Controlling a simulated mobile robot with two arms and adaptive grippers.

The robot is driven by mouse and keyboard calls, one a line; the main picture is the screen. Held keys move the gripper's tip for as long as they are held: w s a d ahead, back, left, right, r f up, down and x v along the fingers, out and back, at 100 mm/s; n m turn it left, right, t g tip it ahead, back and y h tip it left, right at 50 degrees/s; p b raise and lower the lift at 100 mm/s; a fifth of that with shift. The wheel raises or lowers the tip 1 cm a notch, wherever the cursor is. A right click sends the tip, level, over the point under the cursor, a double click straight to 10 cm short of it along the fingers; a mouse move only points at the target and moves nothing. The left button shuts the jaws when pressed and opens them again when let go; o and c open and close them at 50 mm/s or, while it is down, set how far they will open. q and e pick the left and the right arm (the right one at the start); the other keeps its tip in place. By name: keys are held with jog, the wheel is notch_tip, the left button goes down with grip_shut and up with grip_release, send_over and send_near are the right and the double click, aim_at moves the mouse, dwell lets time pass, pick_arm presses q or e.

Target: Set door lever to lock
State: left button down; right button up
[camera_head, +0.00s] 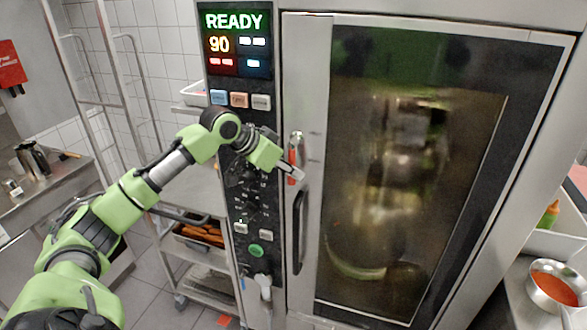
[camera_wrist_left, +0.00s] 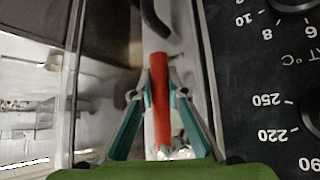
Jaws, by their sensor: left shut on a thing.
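The door lever (camera_head: 294,150) is a small red-and-metal handle on the left edge of the oven door, upright in the head view. In the left wrist view the red lever (camera_wrist_left: 160,100) runs between the two fingers. My left gripper (camera_head: 297,173) is at the lever's lower part, and in the wrist view its fingers (camera_wrist_left: 160,90) are closed on both sides of it. The oven door (camera_head: 330,200) looks shut. My right gripper is in neither view.
A black door handle (camera_head: 299,230) sits just below the lever. The control panel (camera_head: 256,215) with knobs is directly left, its display (camera_head: 236,42) reading READY 90. A rack trolley (camera_head: 180,262) with trays stands left. A pot (camera_head: 553,290) of red sauce stands far right.

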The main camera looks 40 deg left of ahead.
pick_arm(q)
jog(key=shift+a, duration=0.1)
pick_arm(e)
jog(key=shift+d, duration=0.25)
pick_arm(q)
jog(key=c, duration=2)
grip_release()
jog(key=shift+o, duration=0.2)
jog(key=v, duration=1.2)
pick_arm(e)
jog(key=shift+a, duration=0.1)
pick_arm(q)
jog(key=shift+s, duration=0.1)
jog(key=shift+f, duration=0.15)
